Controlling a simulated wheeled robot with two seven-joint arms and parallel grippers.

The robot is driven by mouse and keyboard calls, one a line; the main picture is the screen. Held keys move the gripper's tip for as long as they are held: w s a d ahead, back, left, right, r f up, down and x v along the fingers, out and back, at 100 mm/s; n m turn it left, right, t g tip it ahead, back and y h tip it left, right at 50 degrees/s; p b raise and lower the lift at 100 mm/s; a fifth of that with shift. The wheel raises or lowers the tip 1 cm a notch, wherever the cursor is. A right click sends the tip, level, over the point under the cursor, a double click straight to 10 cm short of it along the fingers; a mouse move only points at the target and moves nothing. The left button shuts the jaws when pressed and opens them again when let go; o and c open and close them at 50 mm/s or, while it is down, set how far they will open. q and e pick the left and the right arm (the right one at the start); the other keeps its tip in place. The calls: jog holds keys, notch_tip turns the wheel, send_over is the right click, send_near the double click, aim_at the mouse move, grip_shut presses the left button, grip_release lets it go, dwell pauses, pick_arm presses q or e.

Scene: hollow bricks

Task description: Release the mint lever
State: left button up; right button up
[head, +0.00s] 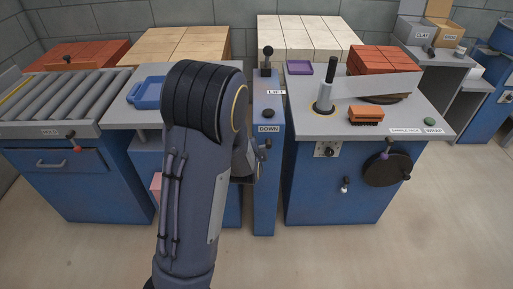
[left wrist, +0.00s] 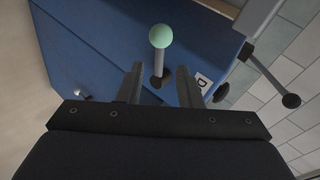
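The mint lever (left wrist: 160,37) has a round pale green knob on a grey stem, with a dark base on a blue panel in the left wrist view. My left gripper (left wrist: 159,68) is open, with one finger on each side of the stem in the picture. A gap shows between the stem and both fingers; I cannot tell how deep the stem sits between them. In the head view my left arm hides the lever, and only a dark part of the left hand shows at the arm's right edge. My right gripper is in neither view.
A black-knobbed lever (left wrist: 289,100) sticks out at the right in the left wrist view. In the head view, a narrow blue post (head: 265,190) marked DOWN and a blue cabinet (head: 315,195) stand right of my arm. A roller table (head: 65,95) stands left. The front floor is clear.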

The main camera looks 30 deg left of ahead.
pick_arm(q)
jog(key=v, duration=0.3)
jog(key=shift+s+d+r+p, duration=0.15)
jog(key=shift+s+r+p, duration=0.05)
jog(key=shift+s+p, duration=0.15)
jog(key=s+d+r+n+g+h+p, duration=0.2)
jog(key=s+d+r+n+h+p, duration=0.2)
jog(key=s+r, duration=0.7)
jog(key=s+d+r+n+g+h+p, duration=0.3)
jog(key=s+d+r+n+p, duration=0.4)
jog(key=s+r, duration=0.4)
jog(key=s+d+n+h, duration=0.1)
jog(key=s, duration=0.2)
jog(key=shift+s, duration=0.35)
dwell(0.5)
